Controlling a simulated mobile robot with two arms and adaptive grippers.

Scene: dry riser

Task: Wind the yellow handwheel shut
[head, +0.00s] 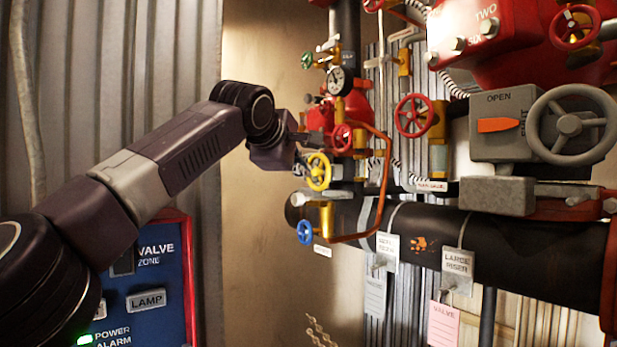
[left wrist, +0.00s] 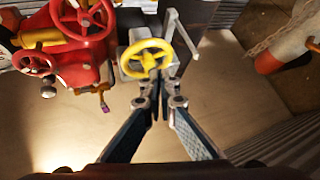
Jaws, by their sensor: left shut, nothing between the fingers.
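The yellow handwheel (head: 318,171) sits on the pipework in the middle of the head view, with its spokes visible. It also shows in the left wrist view (left wrist: 146,57), straight ahead of the fingers. My left gripper (head: 303,163) reaches in from the left and is right beside the wheel. In the left wrist view its fingers (left wrist: 157,88) are closed together with nothing between them. Their tips overlap the wheel's near rim in the picture; I cannot tell whether they touch it. My right gripper is not in view.
A red handwheel (head: 342,137) and a pressure gauge (head: 340,81) sit just above. A blue handwheel (head: 305,231) is below, beside a curved copper pipe (head: 384,190). A large grey handwheel (head: 572,125) and thick black pipe (head: 500,245) are to the right. A blue panel (head: 150,290) stands lower left.

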